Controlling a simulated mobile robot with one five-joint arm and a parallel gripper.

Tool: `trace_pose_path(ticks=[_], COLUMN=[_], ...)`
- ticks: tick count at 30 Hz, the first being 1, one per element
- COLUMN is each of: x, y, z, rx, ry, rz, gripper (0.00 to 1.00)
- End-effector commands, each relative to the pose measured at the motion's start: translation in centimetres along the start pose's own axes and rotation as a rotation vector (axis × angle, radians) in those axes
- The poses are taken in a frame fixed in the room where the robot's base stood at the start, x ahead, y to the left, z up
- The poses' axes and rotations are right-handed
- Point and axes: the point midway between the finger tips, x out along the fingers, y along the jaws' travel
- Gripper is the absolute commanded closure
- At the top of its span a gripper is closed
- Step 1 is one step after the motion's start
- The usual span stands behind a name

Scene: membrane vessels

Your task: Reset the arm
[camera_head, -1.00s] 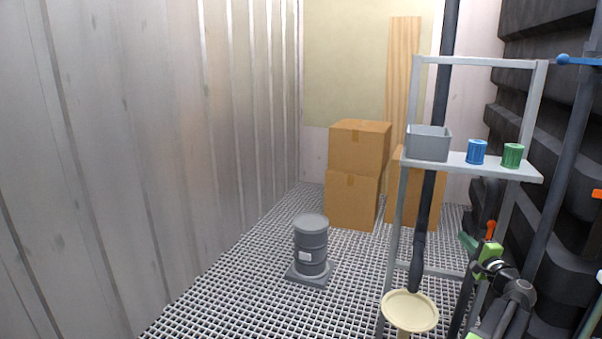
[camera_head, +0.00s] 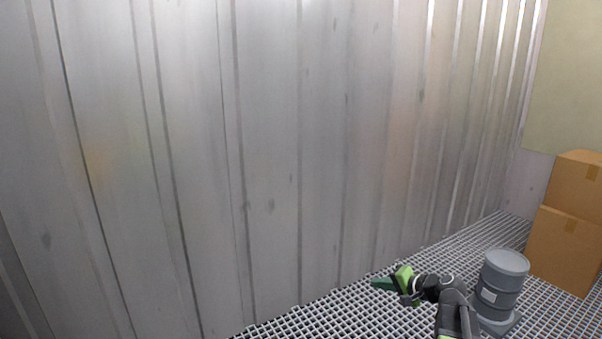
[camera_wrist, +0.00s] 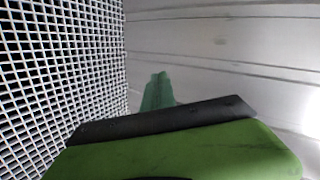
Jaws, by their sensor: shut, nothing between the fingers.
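My gripper (camera_head: 382,284) shows at the lower middle of the head view, at the end of my green and black arm. Its green fingers point left, toward the metal wall, over the grating. In the wrist view my gripper's green fingertips (camera_wrist: 158,90) are together, with nothing held. They lie in front of the pale wall, and I see no contact with it.
A corrugated metal wall (camera_head: 270,150) fills most of the head view. A grey drum (camera_head: 502,280) on a small base stands right of my arm. Stacked cardboard boxes (camera_head: 565,245) stand behind it at the right. The grating floor (camera_wrist: 50,70) is clear at left in the wrist view.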

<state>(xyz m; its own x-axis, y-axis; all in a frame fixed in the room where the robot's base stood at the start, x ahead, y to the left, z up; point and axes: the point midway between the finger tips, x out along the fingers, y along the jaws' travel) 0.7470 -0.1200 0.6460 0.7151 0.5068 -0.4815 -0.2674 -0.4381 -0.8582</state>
Motion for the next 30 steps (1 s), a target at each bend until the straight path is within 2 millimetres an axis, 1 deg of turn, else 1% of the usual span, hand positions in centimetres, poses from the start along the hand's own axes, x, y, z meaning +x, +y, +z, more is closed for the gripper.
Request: trace_pose_path(ticks=[1, 2, 3, 5, 6, 8, 9, 11, 12, 14, 15, 17, 18, 20, 21, 22, 29, 30], x=[2.4, 3.5, 4.8, 6.3, 7.1, 7.9, 8.3, 8.4, 8.0, 7.0, 5.9, 3.9, 2.6, 0.5, -0.9, -1.7, -4.9, -5.6], y=[-0.9, -1.1, -1.2, -1.3, -1.2, -0.8, -0.4, 0.6, 1.5, 3.3, 4.6, 6.6, 7.8, 9.4, 10.0, 8.1, 2.0, 0.8], z=[3.9, 5.8, 8.3, 11.8, 14.1, 17.2, 19.2, 22.0, 23.5, 24.5, 24.4, 23.7, 23.2, 22.5, 22.4, 21.9, 20.7, 20.4], rx=[-0.060, -0.094, -0.140, -0.208, -0.253, -0.323, -0.371, -0.450, -0.504, -0.569, -0.599, -0.631, -0.650, -0.673, -0.677, -0.676, -0.676, -0.676], ry=[-0.072, -0.110, -0.158, -0.225, -0.268, -0.328, -0.368, -0.427, -0.464, -0.501, -0.517, -0.534, -0.547, -0.571, -0.609, -0.603, -0.599, -0.599], rz=[0.040, 0.066, 0.102, 0.157, 0.194, 0.254, 0.298, 0.376, 0.439, 0.537, 0.605, 0.706, 0.773, 0.878, 0.932, 0.922, 0.917, 0.916], gripper=[1.00, 1.00, 1.00, 1.00, 1.00, 1.00, 1.00, 1.00, 1.00, 1.00, 1.00, 1.00, 1.00, 1.00, 1.00, 1.00, 1.00, 1.00])
